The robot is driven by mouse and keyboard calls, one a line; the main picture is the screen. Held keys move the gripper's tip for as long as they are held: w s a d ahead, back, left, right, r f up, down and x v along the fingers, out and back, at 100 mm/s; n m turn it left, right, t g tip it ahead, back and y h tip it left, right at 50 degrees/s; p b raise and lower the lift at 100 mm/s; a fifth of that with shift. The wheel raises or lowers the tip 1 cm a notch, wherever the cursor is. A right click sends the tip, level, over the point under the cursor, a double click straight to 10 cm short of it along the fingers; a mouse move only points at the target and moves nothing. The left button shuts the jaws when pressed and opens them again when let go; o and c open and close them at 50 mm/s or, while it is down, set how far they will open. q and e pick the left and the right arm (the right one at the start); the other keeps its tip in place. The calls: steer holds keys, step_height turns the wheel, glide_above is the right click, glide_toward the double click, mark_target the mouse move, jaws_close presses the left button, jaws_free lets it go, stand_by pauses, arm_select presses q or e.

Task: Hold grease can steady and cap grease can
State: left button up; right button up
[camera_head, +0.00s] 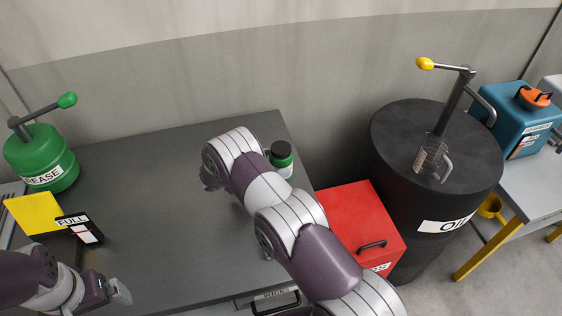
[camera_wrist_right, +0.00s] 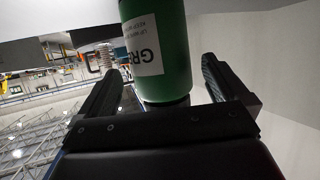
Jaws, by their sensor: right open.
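A small green grease can (camera_head: 281,154) with a dark top and a white label stands near the right back edge of the grey worktop (camera_head: 160,240). I cannot tell whether its dark top is a cap. In the right wrist view the green can (camera_wrist_right: 176,45), its label starting "GRE", sits between the fingers of my right gripper (camera_wrist_right: 158,78). That gripper is open, with visible room beside the can. No separate cap is visible.
A red box (camera_head: 360,225) and black oil drum (camera_head: 440,150) stand to the right. The worktop's middle is bare.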

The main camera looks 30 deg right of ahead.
steer(key=x, duration=0.2)
steer(key=p+x, duration=0.1)
steer(key=x, duration=0.1)
steer(key=shift+d+r, duration=0.1)
steer(key=shift+r, duration=0.25)
arm_select(q)
step_height(320, 180, up, 2)
arm_select(e)
steer(key=c, duration=1.4)
arm_select(q)
steer(key=shift+f, duration=0.1)
arm_select(e)
steer(key=shift+w+r, duration=0.1)
steer(key=shift+r, duration=0.05)
